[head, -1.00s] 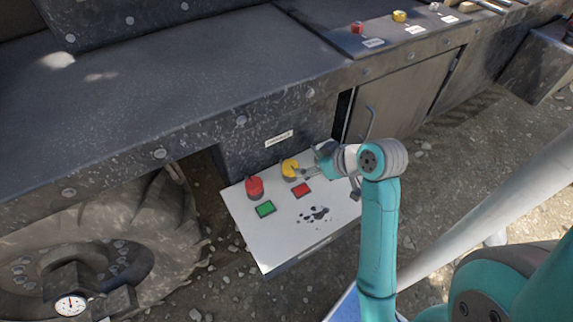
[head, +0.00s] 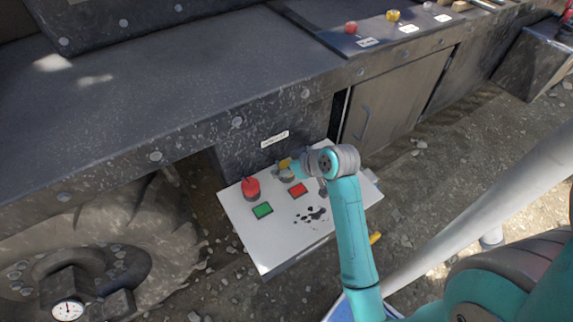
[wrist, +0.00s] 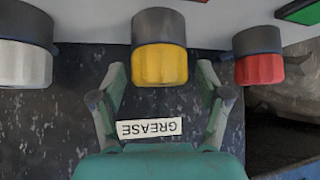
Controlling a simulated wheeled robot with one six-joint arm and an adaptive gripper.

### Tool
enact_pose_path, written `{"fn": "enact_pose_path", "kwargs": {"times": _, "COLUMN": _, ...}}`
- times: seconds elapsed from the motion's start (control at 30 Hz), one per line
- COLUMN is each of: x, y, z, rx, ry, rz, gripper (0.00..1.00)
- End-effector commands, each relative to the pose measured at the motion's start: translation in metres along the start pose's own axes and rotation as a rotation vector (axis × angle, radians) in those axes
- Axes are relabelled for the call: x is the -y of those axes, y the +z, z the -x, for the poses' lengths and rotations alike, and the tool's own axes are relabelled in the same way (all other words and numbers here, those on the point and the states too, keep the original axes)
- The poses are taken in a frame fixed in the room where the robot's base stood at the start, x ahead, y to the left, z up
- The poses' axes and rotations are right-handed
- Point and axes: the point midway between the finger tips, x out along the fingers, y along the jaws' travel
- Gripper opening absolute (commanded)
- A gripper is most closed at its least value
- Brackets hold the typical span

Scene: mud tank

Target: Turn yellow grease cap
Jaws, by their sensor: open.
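The yellow grease cap (wrist: 160,65) is a ribbed knob on a dark collar in the wrist view. My gripper (wrist: 162,76) is open, with one finger on each side of the cap. Small gaps seem to show between the fingers and the cap; I cannot tell whether either touches. In the head view the yellow cap (head: 285,163) is mostly hidden by my gripper (head: 287,173). The label GREASE (wrist: 150,127) is on the dark wall and appears upside down in the wrist view.
A red cap (wrist: 258,68) is on the right and a pale grey cap (wrist: 24,62) on the left, both close to my fingers. The white panel (head: 285,238) carries a green square (head: 262,211) and a red square (head: 298,189). The dark tank wall (head: 235,155) stands right behind.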

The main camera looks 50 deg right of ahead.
Motion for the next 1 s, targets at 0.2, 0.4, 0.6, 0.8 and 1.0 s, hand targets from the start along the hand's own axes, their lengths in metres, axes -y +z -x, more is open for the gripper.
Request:
{"fn": "enact_pose_path", "kwargs": {"times": 0.2, "x": 0.0000, "y": -0.0001, "z": 0.0002, "rx": 0.000, "ry": 0.000, "rz": 0.000, "gripper": 0.55}}
{"fn": "enact_pose_path", "kwargs": {"times": 0.4, "x": 0.0000, "y": -0.0002, "z": 0.0003, "rx": 0.000, "ry": 0.000, "rz": 0.000, "gripper": 0.15}}
{"fn": "enact_pose_path", "kwargs": {"times": 0.6, "x": 0.0002, "y": -0.0002, "z": 0.0003, "rx": 0.000, "ry": 0.008, "rz": -0.007, "gripper": 0.15}}
{"fn": "enact_pose_path", "kwargs": {"times": 0.8, "x": 0.0010, "y": -0.0006, "z": 0.0004, "rx": -0.001, "ry": 0.054, "rz": -0.053, "gripper": 0.15}}
{"fn": "enact_pose_path", "kwargs": {"times": 1.0, "x": 0.0021, "y": -0.0006, "z": 0.0000, "rx": -0.001, "ry": 0.151, "rz": -0.150, "gripper": 0.15}}
